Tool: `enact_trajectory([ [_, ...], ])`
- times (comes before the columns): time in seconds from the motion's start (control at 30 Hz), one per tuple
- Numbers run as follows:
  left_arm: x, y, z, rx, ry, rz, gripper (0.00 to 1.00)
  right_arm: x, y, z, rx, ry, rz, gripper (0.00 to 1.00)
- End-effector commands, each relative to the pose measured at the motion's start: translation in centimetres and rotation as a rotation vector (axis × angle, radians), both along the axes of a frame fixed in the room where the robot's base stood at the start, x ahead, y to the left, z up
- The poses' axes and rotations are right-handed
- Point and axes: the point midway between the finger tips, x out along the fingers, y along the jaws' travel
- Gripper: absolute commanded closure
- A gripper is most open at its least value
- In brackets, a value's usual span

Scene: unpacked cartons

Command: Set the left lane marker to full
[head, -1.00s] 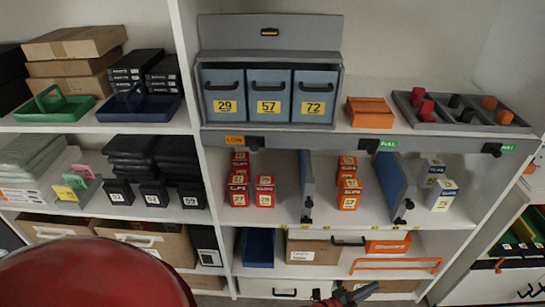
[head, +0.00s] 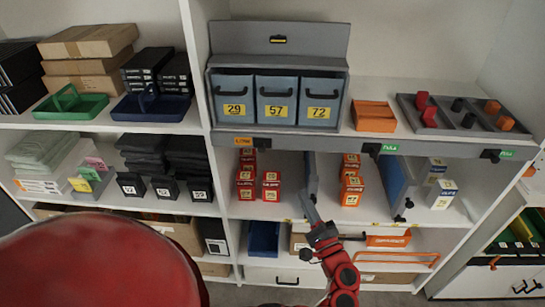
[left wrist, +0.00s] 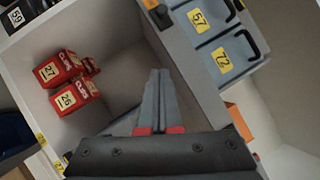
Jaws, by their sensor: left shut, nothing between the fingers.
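The left lane marker is a black knob (head: 259,142) on the grey shelf rail (head: 330,143), beside an orange label (head: 244,141) that appears to read LOW. It also shows as a dark knob (left wrist: 163,18) at the top of the left wrist view. The middle knob (head: 371,149) and right knob (head: 490,155) sit beside green FULL labels. My left gripper (head: 306,195) is below and to the right of the left marker, in front of the lane divider. Its fingers (left wrist: 161,73) are shut and empty, apart from the knob. My right gripper is not in view.
Red boxes (head: 269,186) stand in the left lane and orange boxes (head: 352,186) in the middle one. A grey divider (head: 310,168) and a blue divider (head: 397,184) separate the lanes. Blue bins (head: 277,100) stand above the rail. Space before the rail looks clear.

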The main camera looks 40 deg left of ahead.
Motion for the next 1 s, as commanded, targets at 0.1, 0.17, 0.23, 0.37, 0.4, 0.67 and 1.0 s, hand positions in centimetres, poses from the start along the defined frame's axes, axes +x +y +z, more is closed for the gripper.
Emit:
enact_trajectory([
  [0.1, -1.1, 0.1, 1.3, 0.006, -0.034, 0.044, 1.00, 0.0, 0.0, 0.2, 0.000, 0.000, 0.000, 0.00],
  [0.17, -1.3, 0.2, 1.5, 0.007, -0.041, 0.055, 1.00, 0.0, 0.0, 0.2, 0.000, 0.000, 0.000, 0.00],
  [0.23, -1.4, 0.2, 1.5, 0.007, -0.044, 0.059, 1.00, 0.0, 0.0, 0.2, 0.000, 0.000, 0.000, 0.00],
  [0.37, -1.4, 0.2, 1.5, 0.008, -0.042, 0.057, 1.00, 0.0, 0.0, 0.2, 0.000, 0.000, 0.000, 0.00],
  [0.4, -1.4, 0.2, 1.5, 0.007, -0.043, 0.056, 1.00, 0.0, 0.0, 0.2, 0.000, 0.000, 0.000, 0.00],
  [0.67, -0.7, 1.4, 2.2, 0.008, -0.041, 0.057, 1.00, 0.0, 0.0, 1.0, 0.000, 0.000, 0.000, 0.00],
  [1.0, 2.4, 7.3, 4.7, 0.007, -0.041, 0.059, 1.00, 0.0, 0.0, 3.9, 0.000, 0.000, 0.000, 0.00],
])
